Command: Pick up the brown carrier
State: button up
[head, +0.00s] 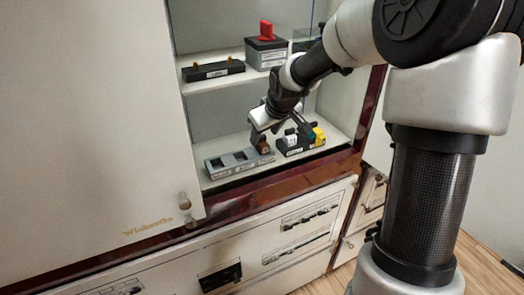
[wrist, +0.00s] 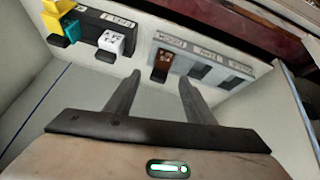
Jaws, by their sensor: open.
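The brown carrier (head: 263,144) sits in the right-hand slot of a grey holder (head: 225,165) on the lower shelf. In the wrist view the brown carrier (wrist: 164,60) shows in the left-hand slot of the grey holder (wrist: 240,72). My gripper (head: 273,122) is just above and beside the carrier in the head view. In the wrist view its two fingers (wrist: 161,85) are apart, with the carrier ahead between their tips. Nothing is between the fingers, and they appear not to touch the carrier.
A black holder (head: 283,150) with white (wrist: 111,43), teal (wrist: 70,27) and yellow (wrist: 58,8) carriers stands close beside the grey one. The upper shelf holds a black strip (head: 213,71) and a grey box with a red handle (head: 266,31). A white door (head: 90,120) covers the left.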

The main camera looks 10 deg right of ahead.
aim_at(263, 139)
jog(key=shift+x, duration=1.5)
grip_shut()
